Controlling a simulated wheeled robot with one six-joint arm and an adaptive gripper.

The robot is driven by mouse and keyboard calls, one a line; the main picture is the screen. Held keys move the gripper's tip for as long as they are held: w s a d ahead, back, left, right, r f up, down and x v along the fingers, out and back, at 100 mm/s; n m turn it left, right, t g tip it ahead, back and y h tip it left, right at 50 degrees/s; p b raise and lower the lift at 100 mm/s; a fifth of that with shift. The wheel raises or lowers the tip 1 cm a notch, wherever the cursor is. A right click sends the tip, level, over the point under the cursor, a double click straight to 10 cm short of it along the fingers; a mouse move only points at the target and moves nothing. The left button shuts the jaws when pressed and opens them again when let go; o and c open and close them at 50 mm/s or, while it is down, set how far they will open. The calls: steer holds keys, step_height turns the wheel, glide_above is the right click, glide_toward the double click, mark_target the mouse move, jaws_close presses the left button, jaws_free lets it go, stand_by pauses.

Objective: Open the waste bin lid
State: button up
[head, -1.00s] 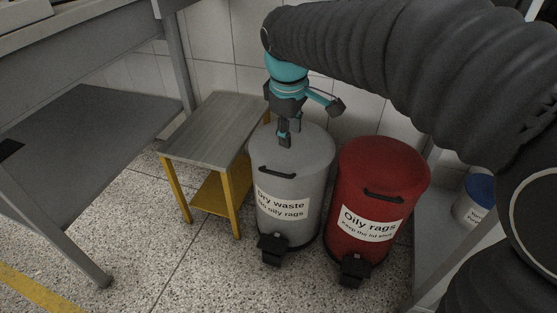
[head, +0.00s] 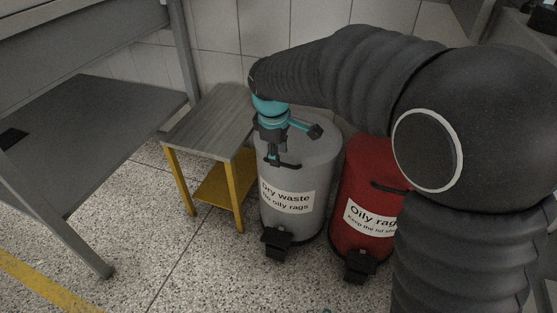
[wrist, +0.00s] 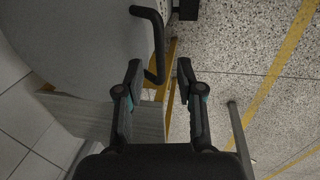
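The grey waste bin (head: 316,165) is labelled "Dry waste, No oily rags" and stands upright with its lid (head: 318,145) shut. Its black lid handle (head: 290,165) is at the lid's front edge, partly hidden by my gripper (head: 273,160). In the wrist view the handle (wrist: 151,40) is a bent black bar beside the pale lid (wrist: 75,45).
A red bin (head: 358,190) labelled "Oily rags" stands close on the right, partly hidden by my arm. A small table with yellow legs (head: 212,125) stands close on the left. Black foot pedals (head: 277,241) jut from the bins' fronts. The speckled floor in front is clear.

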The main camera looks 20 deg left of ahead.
steer(key=shift+w+f, duration=0.25)
steer(key=shift+f, duration=1)
steer(key=shift+c, duration=0.2)
jaws_close()
